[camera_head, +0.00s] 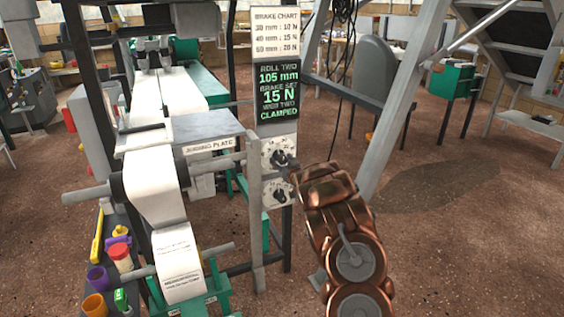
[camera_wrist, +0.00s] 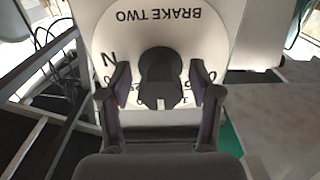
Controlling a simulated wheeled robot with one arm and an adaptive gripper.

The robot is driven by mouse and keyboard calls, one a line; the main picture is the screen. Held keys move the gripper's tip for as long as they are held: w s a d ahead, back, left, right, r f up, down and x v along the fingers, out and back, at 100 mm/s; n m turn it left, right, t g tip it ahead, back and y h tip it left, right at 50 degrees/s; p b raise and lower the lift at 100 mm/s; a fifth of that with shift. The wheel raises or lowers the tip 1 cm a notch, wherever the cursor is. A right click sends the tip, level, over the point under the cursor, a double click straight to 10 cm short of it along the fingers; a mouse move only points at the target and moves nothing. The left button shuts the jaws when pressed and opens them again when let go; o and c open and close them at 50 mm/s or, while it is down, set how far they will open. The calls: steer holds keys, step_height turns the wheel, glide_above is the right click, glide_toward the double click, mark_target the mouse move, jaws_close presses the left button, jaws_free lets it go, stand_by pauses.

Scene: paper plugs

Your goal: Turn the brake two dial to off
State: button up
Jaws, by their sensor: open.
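In the wrist view the white brake two dial face (camera_wrist: 160,28) shows its label upside down. Its black knob (camera_wrist: 160,72) sits in the middle, with a pale mark at its lower end in the picture. My gripper (camera_wrist: 159,80) is open, with one finger on each side of the knob; I cannot tell whether either touches it. Part of the dial's lettering is hidden behind the fingers and knob. In the head view two dials, an upper one (camera_head: 278,155) and a lower one (camera_head: 279,195), sit on a post panel, with my copper arm at their right.
A sign (camera_head: 277,92) above the dials reads roll two 105 mm, brake set 15 N, clamped. A brake chart (camera_head: 277,32) is above it. A jogging plate (camera_head: 208,126) and paper rolls (camera_head: 155,188) stand left of the panel.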

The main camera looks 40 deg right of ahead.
steer(key=shift+c, duration=0.3)
steer(key=c, duration=1.1)
steer(key=shift+f+n+b, duration=0.1)
steer(key=shift+n+b, duration=0.3)
steer(key=shift+b, duration=0.2)
steer(key=n+b, duration=0.2)
steer(key=b, duration=0.1)
steer(key=shift+f+n, duration=0.15)
steer(key=shift+n, duration=0.25)
steer(key=n+b, duration=0.3)
steer(key=b, duration=0.1)
steer(key=shift+s+d+n, duration=0.1)
steer(key=shift+d+n, duration=0.05)
steer(key=shift+n, duration=0.25)
steer(key=n+b, duration=0.3)
steer(key=b, duration=0.1)
steer(key=shift+d+r, duration=0.1)
steer(key=shift+r, duration=0.1)
steer(key=n+b, duration=0.3)
steer(key=n, duration=0.1)
steer(key=shift+r, duration=0.2)
steer(key=shift+n+b, duration=0.3)
steer(key=shift+n, duration=0.1)
